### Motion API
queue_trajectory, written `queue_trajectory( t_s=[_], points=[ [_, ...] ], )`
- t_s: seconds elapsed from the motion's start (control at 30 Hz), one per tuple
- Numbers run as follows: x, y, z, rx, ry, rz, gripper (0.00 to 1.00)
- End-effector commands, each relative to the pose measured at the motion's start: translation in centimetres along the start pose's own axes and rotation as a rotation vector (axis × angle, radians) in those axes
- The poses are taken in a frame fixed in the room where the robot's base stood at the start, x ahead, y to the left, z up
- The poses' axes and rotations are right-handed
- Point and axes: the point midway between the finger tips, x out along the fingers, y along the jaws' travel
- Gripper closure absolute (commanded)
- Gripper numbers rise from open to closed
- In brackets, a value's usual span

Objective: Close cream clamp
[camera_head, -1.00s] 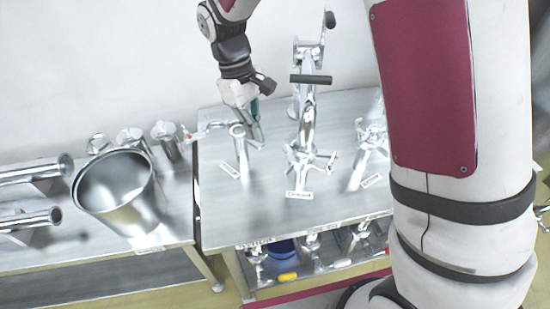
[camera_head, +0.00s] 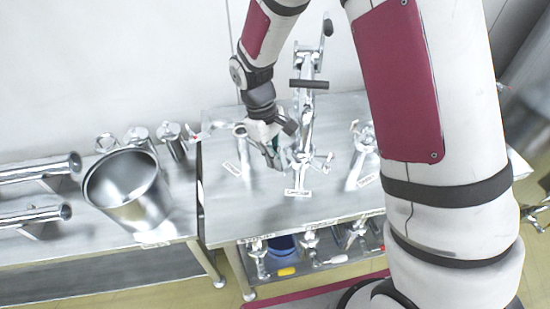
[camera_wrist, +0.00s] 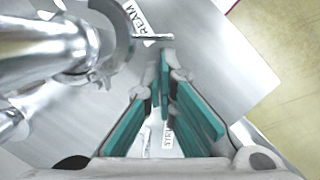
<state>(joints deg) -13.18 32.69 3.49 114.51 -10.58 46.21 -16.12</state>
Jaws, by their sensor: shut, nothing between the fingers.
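The cream clamp (camera_head: 305,160) is a shiny metal ring clamp at the foot of the middle pipe stand, behind the label reading CREAM (camera_head: 297,192). In the wrist view its curved ring (camera_wrist: 122,38) and the CREAM label (camera_wrist: 140,20) show at the top. I cannot tell whether the ring is fully joined. My gripper (camera_head: 276,160) points down just left of this clamp. Its teal-padded fingers (camera_wrist: 164,62) are together at the tips and empty, just right of and below the ring in the wrist view. A thin metal piece (camera_wrist: 153,37) lies just beyond the tips.
A left pipe stand (camera_head: 241,150) and a right stand (camera_head: 361,150) flank the clamp. A large metal pot (camera_head: 125,195) stands on the lower table at left. A shelf below holds a blue bin (camera_head: 284,246) and more fittings. The table front is clear.

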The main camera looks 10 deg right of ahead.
Motion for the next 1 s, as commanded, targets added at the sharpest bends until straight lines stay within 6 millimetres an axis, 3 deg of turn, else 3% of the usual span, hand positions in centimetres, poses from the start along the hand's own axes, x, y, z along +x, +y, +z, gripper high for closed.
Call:
queue_trajectory(
  t_s=[1.0],
  points=[
    [0.2, 0.1, 1.1, -0.179, -0.001, 0.044, 1.00]
  ],
)
